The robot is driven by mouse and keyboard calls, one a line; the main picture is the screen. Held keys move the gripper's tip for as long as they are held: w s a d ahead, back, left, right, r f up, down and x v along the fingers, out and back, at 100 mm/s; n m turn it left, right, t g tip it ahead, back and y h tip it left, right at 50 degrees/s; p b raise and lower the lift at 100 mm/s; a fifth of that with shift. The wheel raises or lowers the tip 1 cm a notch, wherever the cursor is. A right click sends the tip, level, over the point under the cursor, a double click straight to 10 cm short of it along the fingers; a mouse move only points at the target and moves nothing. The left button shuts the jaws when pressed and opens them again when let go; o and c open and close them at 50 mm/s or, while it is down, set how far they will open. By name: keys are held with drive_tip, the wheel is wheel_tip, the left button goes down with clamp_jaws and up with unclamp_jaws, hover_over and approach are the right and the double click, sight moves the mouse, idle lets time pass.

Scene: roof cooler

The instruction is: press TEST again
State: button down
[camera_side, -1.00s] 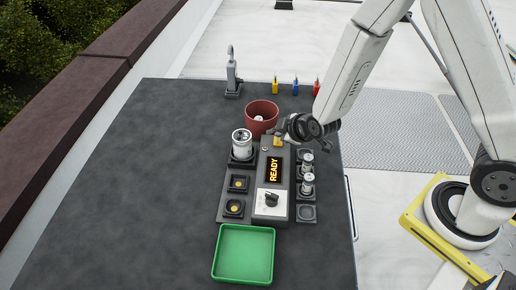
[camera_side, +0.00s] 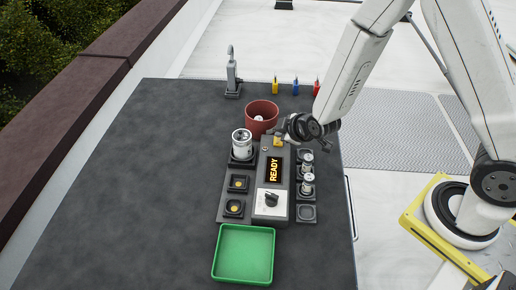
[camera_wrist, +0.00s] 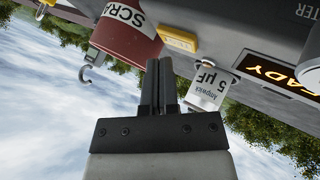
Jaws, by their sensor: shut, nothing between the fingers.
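The tester (camera_side: 256,205) stands on the dark table and its display (camera_side: 274,170) reads READY. A yellow button-like block (camera_side: 278,141) sits at its far end; I cannot read a TEST label on it. My gripper (camera_side: 282,132) is shut and empty, close to this block in the side view. In the wrist view the shut fingers (camera_wrist: 159,64) point toward the yellow block (camera_wrist: 179,38), just short of it in the picture. I cannot tell whether they touch it. The READY display (camera_wrist: 285,76) also shows partly at the right of the wrist view.
A red scrap bin (camera_side: 262,110) stands just behind the tester. A large silver capacitor (camera_side: 242,143) stands in the left socket, and small ones (camera_side: 308,178) stand in the right rack. A green tray (camera_side: 243,254) lies in front. The left of the table is clear.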

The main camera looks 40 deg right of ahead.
sight(283, 145)
drive_tip(key=shift+f, duration=0.8)
idle(1.4)
drive_tip(key=shift+r, duration=0.8)
drive_tip(key=shift+r, duration=0.15)
drive_tip(key=shift+r, duration=2.35)
drive_tip(key=shift+s+d+r+m+g, duration=0.1)
drive_tip(key=shift+s+r+m+g, duration=0.2)
drive_tip(key=shift+s+m, duration=0.15)
drive_tip(key=s+d+r+m+g, duration=0.2)
drive_tip(key=s+m+g, duration=0.1)
drive_tip(key=s, duration=0.4)
drive_tip(key=s+d+r+m+g, duration=0.1)
drive_tip(key=s+d+m+g, duration=0.1)
drive_tip(key=s, duration=0.5)
drive_tip(key=shift+d+r+m+g, duration=0.15)
drive_tip(key=shift+r+m+g, duration=0.3)
drive_tip(key=shift+m, duration=0.8)
